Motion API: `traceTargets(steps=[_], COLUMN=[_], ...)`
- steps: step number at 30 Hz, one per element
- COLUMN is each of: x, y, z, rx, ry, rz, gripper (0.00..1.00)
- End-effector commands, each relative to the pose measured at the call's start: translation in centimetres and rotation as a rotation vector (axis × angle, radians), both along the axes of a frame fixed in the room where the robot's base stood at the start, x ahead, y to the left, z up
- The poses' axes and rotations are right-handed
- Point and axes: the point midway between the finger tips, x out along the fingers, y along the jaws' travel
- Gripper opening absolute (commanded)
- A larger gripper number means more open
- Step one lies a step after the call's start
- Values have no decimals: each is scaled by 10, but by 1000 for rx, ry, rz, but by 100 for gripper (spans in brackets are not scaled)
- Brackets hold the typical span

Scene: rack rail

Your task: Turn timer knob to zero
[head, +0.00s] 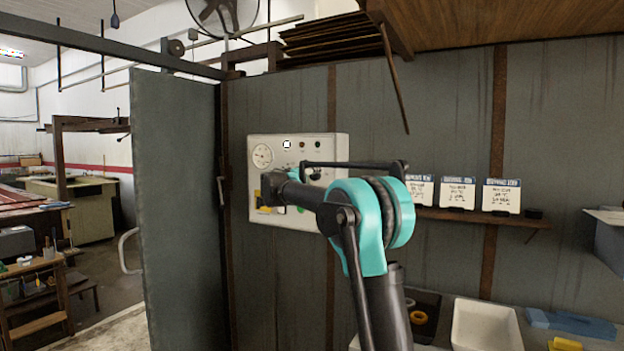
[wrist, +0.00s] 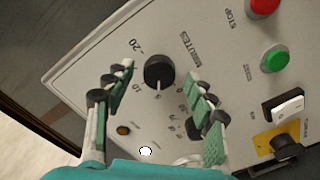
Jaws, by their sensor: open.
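The timer knob (wrist: 158,72) is a round black dial on a pale control panel (wrist: 90,50). Its white pointer line points toward the bottom of the wrist view. Printed near it are "MINUTES" and numbers that include 20 and 10. My gripper (wrist: 158,78) is open, its green-padded fingers on either side of the knob with gaps visible to both. Whether the fingertips reach the knob's depth is unclear. In the head view my gripper (head: 272,190) is in front of the left part of the panel (head: 335,150), and I cannot make out the timer knob there.
Near the knob are a red button (wrist: 263,6), a green button (wrist: 275,59), a rocker switch (wrist: 285,105), a black rotary switch on a yellow plate (wrist: 285,146) and another dark knob (wrist: 194,128). A shelf (head: 480,215) with cards is right of the panel.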

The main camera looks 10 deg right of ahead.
Motion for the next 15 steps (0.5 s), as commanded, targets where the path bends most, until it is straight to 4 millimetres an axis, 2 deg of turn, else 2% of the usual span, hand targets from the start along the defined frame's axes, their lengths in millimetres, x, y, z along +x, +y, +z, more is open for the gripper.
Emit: traceTargets(steps=[11, 15], x=[4, 4], y=[-4, -3], z=[0, 0], rx=[0, 0], ry=[0, 0], rz=[0, 0], gripper=[55, 38])
